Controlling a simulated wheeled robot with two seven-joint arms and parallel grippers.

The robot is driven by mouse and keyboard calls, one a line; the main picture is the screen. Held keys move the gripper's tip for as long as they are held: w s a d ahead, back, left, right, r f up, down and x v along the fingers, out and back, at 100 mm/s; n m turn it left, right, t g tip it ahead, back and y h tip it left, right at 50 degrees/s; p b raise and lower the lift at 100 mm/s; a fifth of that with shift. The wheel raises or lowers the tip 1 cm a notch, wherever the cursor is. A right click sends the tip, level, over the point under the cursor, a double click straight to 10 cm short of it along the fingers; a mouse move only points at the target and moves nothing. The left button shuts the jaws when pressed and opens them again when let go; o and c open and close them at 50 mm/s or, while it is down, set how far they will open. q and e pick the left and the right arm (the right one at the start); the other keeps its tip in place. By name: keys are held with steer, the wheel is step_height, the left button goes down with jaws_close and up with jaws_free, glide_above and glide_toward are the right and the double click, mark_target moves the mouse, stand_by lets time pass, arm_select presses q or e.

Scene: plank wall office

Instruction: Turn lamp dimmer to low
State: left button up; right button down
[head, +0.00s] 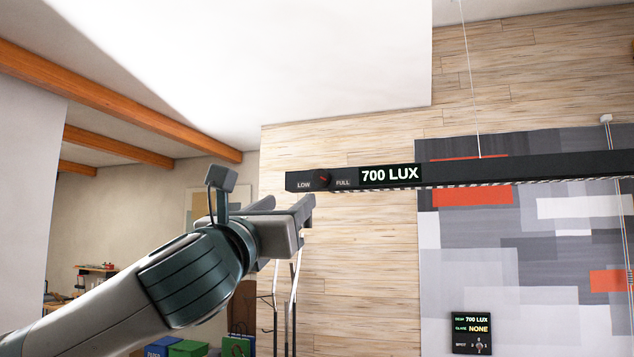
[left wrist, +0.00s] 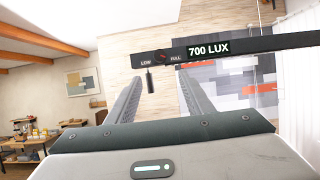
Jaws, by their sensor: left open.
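A long black hanging lamp bar (head: 520,171) crosses the right half of the head view. Its small dark dimmer knob (head: 323,180) has a reddish mark and sits between the words LOW and FULL. The display (head: 390,174) beside it reads 700 LUX. My left gripper (head: 288,204) is open and empty, just below and left of the bar's left end in the head view. In the left wrist view the knob (left wrist: 160,55) is ahead, above the gap between the spread fingers (left wrist: 160,78), with no contact visible. My right gripper is not in view.
A wall panel (head: 471,333) at the lower right reads 700 LUX and NONE. A small dark cylinder (left wrist: 150,82) shows below the bar in the left wrist view. A metal rack (head: 294,310) stands behind my left gripper, with colored boxes (head: 188,349) at the bottom.

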arm_select(q)
steer(key=shift+w+r, duration=0.1)
steer(key=p, duration=1)
glide_toward(319, 179)
steer(key=x, duration=0.7)
steer(key=shift+r, duration=0.15)
steer(key=shift+w+d+r, duration=0.1)
steer(key=shift+w+d, duration=0.15)
steer(key=shift+w, duration=0.3)
steer(key=c, duration=1)
